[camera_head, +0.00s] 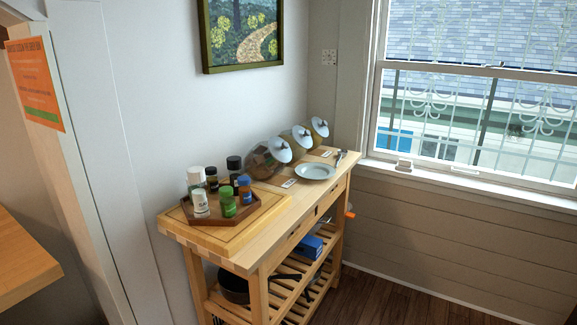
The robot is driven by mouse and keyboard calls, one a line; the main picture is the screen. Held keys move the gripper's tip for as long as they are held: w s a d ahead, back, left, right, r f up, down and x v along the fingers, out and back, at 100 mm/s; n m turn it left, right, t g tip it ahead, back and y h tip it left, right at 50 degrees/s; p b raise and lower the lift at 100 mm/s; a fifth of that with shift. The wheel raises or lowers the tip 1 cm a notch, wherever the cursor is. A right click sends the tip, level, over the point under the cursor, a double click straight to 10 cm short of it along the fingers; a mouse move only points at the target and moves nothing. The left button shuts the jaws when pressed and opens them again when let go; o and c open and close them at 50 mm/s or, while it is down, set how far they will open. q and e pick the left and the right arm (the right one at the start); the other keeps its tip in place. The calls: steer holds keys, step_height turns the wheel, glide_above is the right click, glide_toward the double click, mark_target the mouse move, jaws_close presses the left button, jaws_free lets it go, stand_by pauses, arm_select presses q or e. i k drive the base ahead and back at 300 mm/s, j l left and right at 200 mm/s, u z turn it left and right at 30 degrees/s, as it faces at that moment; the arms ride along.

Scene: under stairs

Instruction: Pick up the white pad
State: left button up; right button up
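A wooden kitchen cart (240,262) stands against the wall in the head view. Two small flat white pieces lie on its top: one white piece (288,183) left of a pale round plate (315,171), and another white piece (326,154) behind the plate. Either could be the white pad; they are too small to tell. Neither of my grippers is in view.
A wooden tray (257,211) with several bottles and jars sits at the cart's left end. Tilted glass jars (267,158) line the back. A dark pan (235,287) and a blue box (307,247) are on the shelves below. Floor (400,300) at the front right is clear.

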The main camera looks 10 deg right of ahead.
mark_target(405, 165)
steer(key=i+l, duration=0.45)
steer(key=l, duration=0.15)
steer(key=i+l, duration=0.95)
steer(key=l, duration=0.25)
